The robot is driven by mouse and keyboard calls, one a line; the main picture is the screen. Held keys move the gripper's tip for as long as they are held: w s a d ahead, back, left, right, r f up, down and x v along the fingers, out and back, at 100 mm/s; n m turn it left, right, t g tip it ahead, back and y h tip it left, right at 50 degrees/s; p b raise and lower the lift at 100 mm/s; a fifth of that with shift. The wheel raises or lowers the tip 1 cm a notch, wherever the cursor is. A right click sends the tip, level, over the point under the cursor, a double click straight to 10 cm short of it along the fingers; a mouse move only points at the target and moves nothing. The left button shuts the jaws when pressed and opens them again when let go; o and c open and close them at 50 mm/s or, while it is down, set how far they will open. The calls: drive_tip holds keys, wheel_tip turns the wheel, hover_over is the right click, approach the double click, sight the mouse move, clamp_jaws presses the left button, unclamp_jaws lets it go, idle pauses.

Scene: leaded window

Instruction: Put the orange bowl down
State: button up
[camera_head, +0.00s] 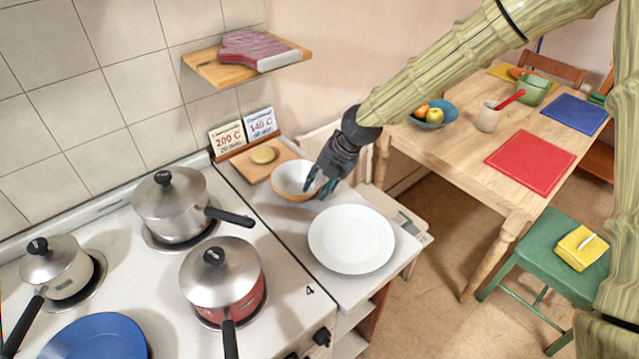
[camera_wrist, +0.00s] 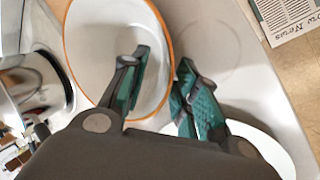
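The orange bowl (camera_head: 292,178) has a white inside and an orange rim. It is at the back of the white counter, beside a wooden board. In the wrist view the bowl (camera_wrist: 95,35) fills the upper left. My gripper (camera_head: 318,185) reaches down at the bowl's right side. In the wrist view my gripper (camera_wrist: 161,85) has one teal finger inside the bowl and the other outside, with the rim between them. A gap shows between the fingers, so they look partly open around the rim. Whether the bowl rests fully on the counter is hard to tell.
A white plate (camera_head: 351,239) lies on the counter just in front. A wooden board (camera_head: 262,170) with a yellowish round item is behind left. Lidded pots (camera_head: 222,275) stand on the stove at left. A newspaper (camera_head: 411,225) lies right of the plate.

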drive_tip(key=b+v, duration=0.2)
drive_tip(key=v, duration=1)
drive_tip(key=shift+d, duration=0.1)
